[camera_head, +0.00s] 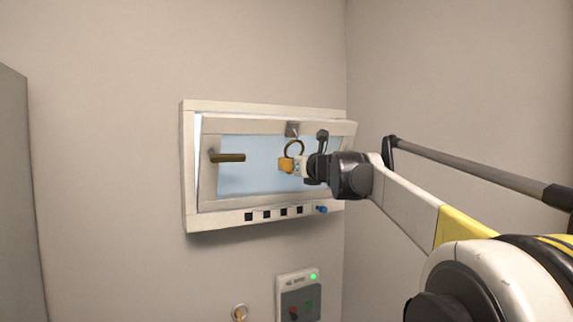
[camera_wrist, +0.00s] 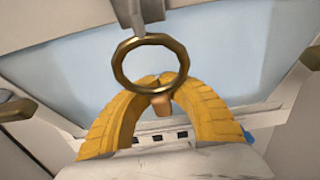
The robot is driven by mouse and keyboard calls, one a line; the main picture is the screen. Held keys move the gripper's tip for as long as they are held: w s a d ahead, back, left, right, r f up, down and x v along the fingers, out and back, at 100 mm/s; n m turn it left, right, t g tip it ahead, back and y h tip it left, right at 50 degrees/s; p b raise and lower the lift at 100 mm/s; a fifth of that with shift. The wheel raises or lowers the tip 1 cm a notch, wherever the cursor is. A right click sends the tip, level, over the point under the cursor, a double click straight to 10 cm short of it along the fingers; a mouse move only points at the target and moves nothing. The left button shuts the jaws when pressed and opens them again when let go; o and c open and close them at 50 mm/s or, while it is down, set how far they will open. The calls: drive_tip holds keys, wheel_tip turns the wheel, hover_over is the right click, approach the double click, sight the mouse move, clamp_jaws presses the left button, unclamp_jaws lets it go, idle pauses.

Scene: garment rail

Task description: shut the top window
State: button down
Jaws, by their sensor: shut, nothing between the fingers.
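The top window (camera_head: 270,178) is set in a white frame (camera_head: 190,150) on the wall. Its sash stands tilted out a little at the top, with a gap showing at the left side. A brass ring (camera_head: 294,147) hangs from a grey catch (camera_head: 292,130) at the sash's top edge; the ring (camera_wrist: 150,62) also shows large in the wrist view. A brown handle (camera_head: 228,157) sticks out at the sash's left. My gripper (camera_head: 283,165) has its yellow fingers shut and empty, just below the ring. In the wrist view the fingertips (camera_wrist: 153,80) appear behind or overlapping the ring's lower edge; contact is unclear.
Several black squares (camera_head: 265,214) and a blue knob (camera_head: 321,209) line the frame's lower edge. A grey control box (camera_head: 297,293) with a green light and a small brass ring fitting (camera_head: 240,312) are lower on the wall. A grey cabinet (camera_head: 20,200) stands at the far left.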

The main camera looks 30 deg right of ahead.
drive_tip(key=c, duration=1.3)
unclamp_jaws()
drive_tip(key=shift+s+r, duration=0.1)
drive_tip(key=shift+s, duration=0.15)
